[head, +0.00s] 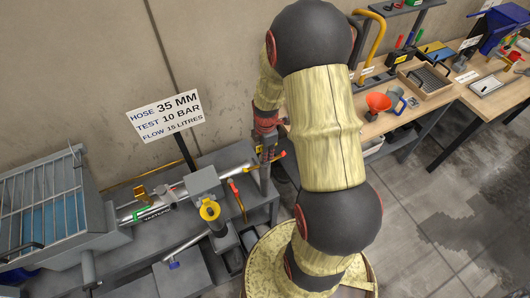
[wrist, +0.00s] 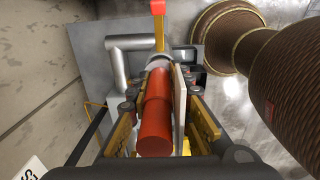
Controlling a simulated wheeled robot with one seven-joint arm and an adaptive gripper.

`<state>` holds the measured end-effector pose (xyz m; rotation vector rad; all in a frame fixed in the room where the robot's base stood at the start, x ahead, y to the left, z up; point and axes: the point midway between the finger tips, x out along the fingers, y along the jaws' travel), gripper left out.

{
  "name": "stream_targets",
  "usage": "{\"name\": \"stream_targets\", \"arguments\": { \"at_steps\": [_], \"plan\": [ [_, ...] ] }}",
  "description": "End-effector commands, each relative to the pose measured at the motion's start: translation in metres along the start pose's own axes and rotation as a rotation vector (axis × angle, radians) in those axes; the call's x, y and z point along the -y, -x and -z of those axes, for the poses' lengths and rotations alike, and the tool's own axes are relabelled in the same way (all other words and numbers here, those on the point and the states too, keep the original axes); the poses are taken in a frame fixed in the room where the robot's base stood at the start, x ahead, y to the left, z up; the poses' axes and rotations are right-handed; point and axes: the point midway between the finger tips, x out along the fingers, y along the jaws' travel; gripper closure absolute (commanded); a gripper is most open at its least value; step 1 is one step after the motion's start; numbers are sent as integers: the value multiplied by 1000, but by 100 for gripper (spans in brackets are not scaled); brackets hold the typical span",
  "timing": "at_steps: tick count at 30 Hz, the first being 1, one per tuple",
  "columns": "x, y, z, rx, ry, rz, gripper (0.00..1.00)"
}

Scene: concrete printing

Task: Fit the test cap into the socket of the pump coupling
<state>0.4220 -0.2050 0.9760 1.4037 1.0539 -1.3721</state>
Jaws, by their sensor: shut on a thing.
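The test cap (wrist: 156,115) is a red stepped cylinder, held lengthwise between the fingers of my gripper (wrist: 162,84) in the wrist view. My gripper is shut on it. The far end of the cap points at a pale grey ring (wrist: 159,61), which looks like the socket of the pump coupling. The cap's end overlaps the ring in this view, and I cannot tell how far it is inside. In the head view my gripper (head: 264,143) is low beside the wall, over the right end of the grey bench, and the coupling is mostly hidden.
A yellow lever with a red end (wrist: 158,8) stands just beyond the ring. A grey bent pipe (wrist: 117,62) is left of it. A silver pipe (head: 185,200), a yellow-rimmed fitting (head: 209,211) and a gridded hopper (head: 45,205) are left of my gripper. A wooden workbench (head: 395,122) stands right.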

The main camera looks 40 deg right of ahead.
Motion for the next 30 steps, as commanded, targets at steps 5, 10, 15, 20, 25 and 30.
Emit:
{"name": "stream_targets", "arguments": {
  "at_steps": [5, 10, 15, 20, 25, 30],
  "plan": [
    [0, -5, 0, 0, 0, -1, 100],
    [0, -10, 0, 0, 0, -1, 100],
    [0, -14, 0, 0, 0, 0, 100],
    [0, -19, 0, 0, 0, 0, 100],
    [0, -23, 0, 0, 0, 0, 100],
    [0, -26, 0, 0, 0, 0, 77]
  ]
}}
